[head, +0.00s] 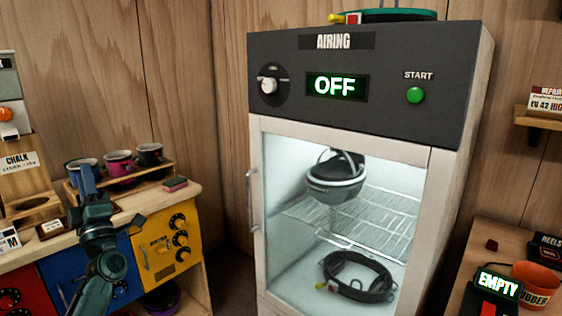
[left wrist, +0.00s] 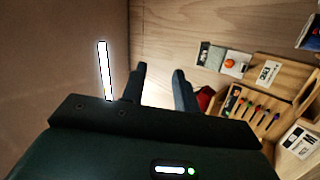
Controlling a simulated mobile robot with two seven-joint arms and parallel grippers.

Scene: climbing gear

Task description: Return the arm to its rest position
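My left arm rises from the bottom left in the head view, and its dark green gripper (head: 105,200) is in front of the wooden counter with the coloured drawers. In the left wrist view the two fingers of the left gripper (left wrist: 159,72) stand apart with a clear gap and nothing between them. It is open and empty. My right gripper does not show in either view.
An airing cabinet (head: 345,140) reads OFF, its door shut, with a helmet (head: 335,187) and a dark coil (head: 358,283) inside. Several mugs (head: 118,163) stand on a rack (head: 135,178) beside my gripper. An orange tub (head: 537,283) is at right.

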